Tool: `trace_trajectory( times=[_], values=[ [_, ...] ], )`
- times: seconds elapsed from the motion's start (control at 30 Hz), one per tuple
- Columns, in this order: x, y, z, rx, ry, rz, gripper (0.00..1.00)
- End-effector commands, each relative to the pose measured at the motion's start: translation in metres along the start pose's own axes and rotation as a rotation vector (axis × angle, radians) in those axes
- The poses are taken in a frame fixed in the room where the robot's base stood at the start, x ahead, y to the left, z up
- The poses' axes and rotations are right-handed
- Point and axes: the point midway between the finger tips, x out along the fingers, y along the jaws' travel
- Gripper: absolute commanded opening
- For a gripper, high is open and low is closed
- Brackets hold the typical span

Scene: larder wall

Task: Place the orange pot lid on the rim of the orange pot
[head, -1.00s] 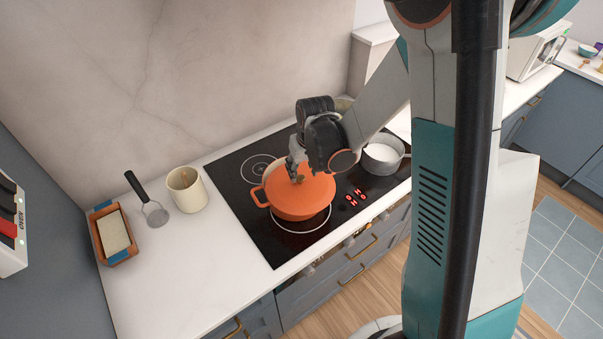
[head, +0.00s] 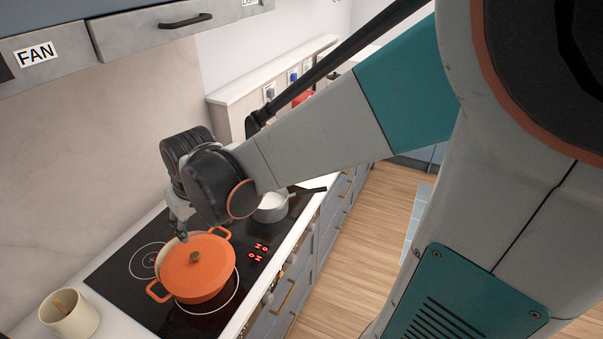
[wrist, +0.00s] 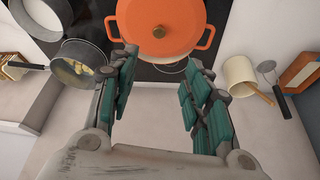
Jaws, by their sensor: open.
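The orange pot (head: 200,292) stands on the black cooktop, with its two side handles showing. The orange pot lid (head: 185,271) lies on top of the pot and looks level, its knob (head: 195,257) upright in the middle. In the head view my gripper (head: 180,228) is behind the lid, apart from the knob.
Another dark pan with yellowish pieces (wrist: 85,65) is at the left in the wrist view. A cream crock (head: 70,316) stands on the counter at the near left.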

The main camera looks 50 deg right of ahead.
Motion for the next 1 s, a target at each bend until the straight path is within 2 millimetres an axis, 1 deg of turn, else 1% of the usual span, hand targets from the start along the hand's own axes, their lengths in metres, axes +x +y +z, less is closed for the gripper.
trace_trajectory(
  times=[0.03,0.2,0.4,0.5,0.6,0.73,0.83,1.0],
  values=[
    [-0.015,-0.001,0.011,0.003,0.015,0.002,0.45],
    [-0.053,-0.003,0.032,0.012,0.073,0.008,0.45],
    [-0.087,-0.005,0.063,0.025,0.141,0.014,0.45],
    [-0.100,-0.006,0.078,0.029,0.173,0.016,0.45],
    [-0.108,-0.006,0.090,0.033,0.200,0.018,0.45],
    [-0.114,-0.007,0.101,0.037,0.224,0.018,0.45],
    [-0.116,-0.007,0.104,0.039,0.232,0.019,0.45],
    [-0.116,-0.007,0.105,0.040,0.235,0.019,0.45]
  ],
)
